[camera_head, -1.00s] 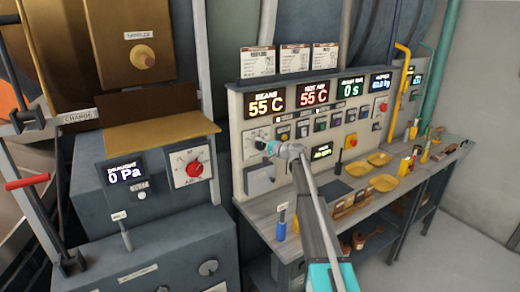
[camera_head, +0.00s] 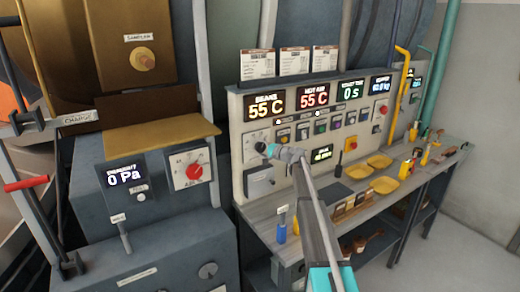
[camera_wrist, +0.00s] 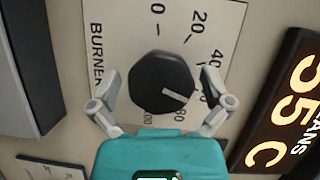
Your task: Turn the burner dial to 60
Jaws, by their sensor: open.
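The burner dial (camera_wrist: 162,82) is a round black knob on a pale plate marked BURNER. Its scale reads 0, 20, 40 and on to 80 and 100. The 60 mark seems to be covered by the right finger. The dial's white pointer line points to the lower right, towards that finger. My gripper (camera_wrist: 162,86) is open, with one pale finger on each side of the knob. I cannot tell whether the fingers touch it. In the head view my gripper (camera_head: 269,151) is at the left end of the control panel, in front of the dial.
The BEANS display (camera_head: 264,106) and HOT AIR display (camera_head: 314,95) both show 55 C. Buttons (camera_head: 302,132) sit right of the dial. The workbench (camera_head: 330,195) below holds yellow trays (camera_head: 380,161). A red airflow knob (camera_head: 194,172) is on the left machine.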

